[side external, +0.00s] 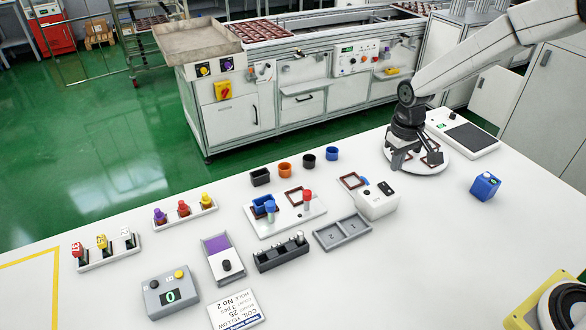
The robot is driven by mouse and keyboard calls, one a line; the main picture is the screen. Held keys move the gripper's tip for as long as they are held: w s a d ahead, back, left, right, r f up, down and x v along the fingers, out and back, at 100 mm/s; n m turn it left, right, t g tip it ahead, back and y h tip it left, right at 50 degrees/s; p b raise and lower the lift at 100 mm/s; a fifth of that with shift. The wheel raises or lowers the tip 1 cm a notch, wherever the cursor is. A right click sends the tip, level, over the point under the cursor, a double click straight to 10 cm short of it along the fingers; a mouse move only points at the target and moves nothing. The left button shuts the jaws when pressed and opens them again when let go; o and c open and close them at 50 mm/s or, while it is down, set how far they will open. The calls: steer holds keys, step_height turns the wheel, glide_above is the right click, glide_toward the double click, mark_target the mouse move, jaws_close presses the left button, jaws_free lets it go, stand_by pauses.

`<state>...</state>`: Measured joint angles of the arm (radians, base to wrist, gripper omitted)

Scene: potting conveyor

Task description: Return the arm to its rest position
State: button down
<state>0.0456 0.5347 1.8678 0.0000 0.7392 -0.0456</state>
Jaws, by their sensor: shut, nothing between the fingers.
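My gripper (398,163) is at the right of the white table, low over a round white plate (424,170). It points down, and its fingers are shut with nothing visible between them. My arm reaches in from the upper right. A dark reddish square frame (434,158) lies on the plate just right of my gripper. Part of the plate is hidden behind my gripper. I cannot tell whether the fingertips touch the plate.
A white device with a dark panel (470,136) stands right behind the plate, and a blue block (485,186) to its right. A white box (377,200) stands left of it. Small cups, fixtures and a control box (171,294) fill the table's middle and left.

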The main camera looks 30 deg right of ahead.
steer(key=s+a+r+t, duration=0.2)
steer(key=s, duration=1.3)
steer(key=shift+s+r+t, duration=0.3)
steer(key=shift+s, duration=0.05)
